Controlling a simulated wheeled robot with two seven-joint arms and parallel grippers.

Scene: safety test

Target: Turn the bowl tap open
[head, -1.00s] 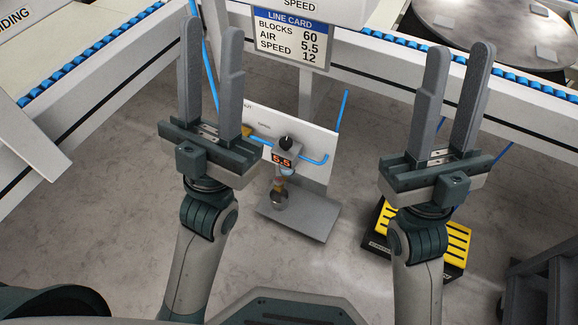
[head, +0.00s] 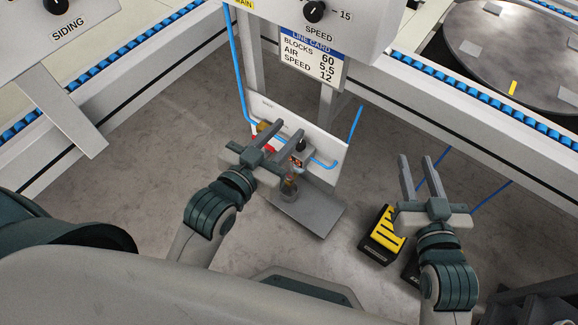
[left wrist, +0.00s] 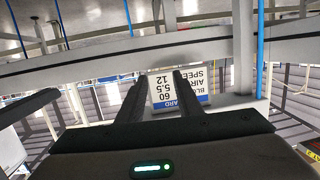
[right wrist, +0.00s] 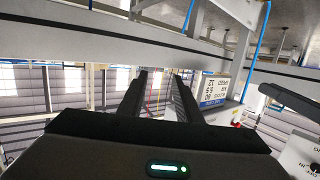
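The air unit (head: 298,160) is fixed to a white panel (head: 327,145) below the line card. Its display shows between my left gripper's fingers. A small bowl (head: 289,186) hangs under it, partly hidden by my left gripper. I cannot make out the bowl tap itself. My left gripper (head: 288,132) is open, its fingers in front of the panel and overlapping the unit in the head view; I cannot tell whether it touches. The fingers stand apart in the left wrist view (left wrist: 158,76). My right gripper (head: 415,158) is open and empty, to the right of the panel.
A brass fitting with a red part (head: 262,140) is left of the unit, beside blue air hose (head: 238,80). A grey plate (head: 318,212) lies under the panel. A yellow-black box (head: 383,234) is on the floor near my right gripper. The line card (head: 312,58) hangs above.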

